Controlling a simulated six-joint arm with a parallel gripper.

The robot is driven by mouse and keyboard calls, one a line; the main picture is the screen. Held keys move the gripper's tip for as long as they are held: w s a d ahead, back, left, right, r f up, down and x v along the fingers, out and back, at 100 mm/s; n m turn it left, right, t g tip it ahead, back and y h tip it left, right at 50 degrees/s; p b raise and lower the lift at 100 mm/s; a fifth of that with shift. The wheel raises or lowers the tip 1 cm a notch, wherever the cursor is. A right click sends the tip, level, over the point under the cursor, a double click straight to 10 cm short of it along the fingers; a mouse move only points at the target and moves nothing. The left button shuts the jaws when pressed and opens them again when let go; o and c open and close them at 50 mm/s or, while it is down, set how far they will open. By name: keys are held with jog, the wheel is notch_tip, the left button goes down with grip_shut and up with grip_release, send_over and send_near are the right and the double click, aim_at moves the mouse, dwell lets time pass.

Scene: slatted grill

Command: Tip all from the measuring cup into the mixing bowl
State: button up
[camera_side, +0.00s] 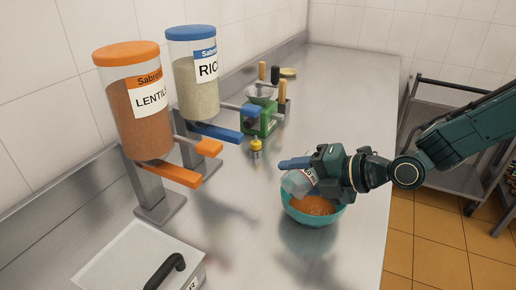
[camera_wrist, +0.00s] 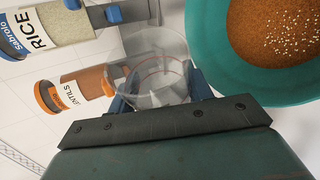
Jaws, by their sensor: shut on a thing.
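The clear measuring cup (camera_side: 296,184) is in my gripper (camera_side: 306,172), tilted above the left part of the teal mixing bowl (camera_side: 330,218). In the wrist view the see-through cup (camera_wrist: 155,62) sits between the blue fingers of my gripper (camera_wrist: 160,100). I see no clear load of food in it, though a few grains inside cannot be ruled out. The bowl also shows in the wrist view (camera_wrist: 208,62), right of the cup. It holds orange lentils (camera_wrist: 262,30) with pale rice grains scattered on top.
A lentils dispenser (camera_side: 137,110) and a rice dispenser (camera_side: 194,85) stand along the wall at the left. A green grinder-like device (camera_side: 262,118) and a small yellow item (camera_side: 256,148) stand behind the bowl. A lidded box (camera_side: 130,268) is front left. The counter (camera_side: 345,100) behind my gripper is clear.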

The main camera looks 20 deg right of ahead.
jog(key=shift+a+n, duration=0.1)
jog(key=shift+n, duration=0.2)
jog(key=shift+r+n+t+h, duration=0.3)
jog(key=shift+r+n+h, duration=0.1)
jog(key=shift+n+h, duration=0.35)
jog(key=shift+r+n+t+h, duration=0.4)
jog(key=shift+r+n+h, duration=0.1)
jog(key=shift+n+h, duration=0.55)
jog(key=shift+h, duration=0.3)
jog(key=shift+r+n+t+h, duration=0.7)
jog(key=shift+n+h, duration=0.3)
jog(key=shift+n, duration=0.2)
jog(key=shift+r+n+t+h, duration=0.35)
jog(key=shift+n+t+h, duration=0.15)
jog(key=shift+n+h, duration=0.1)
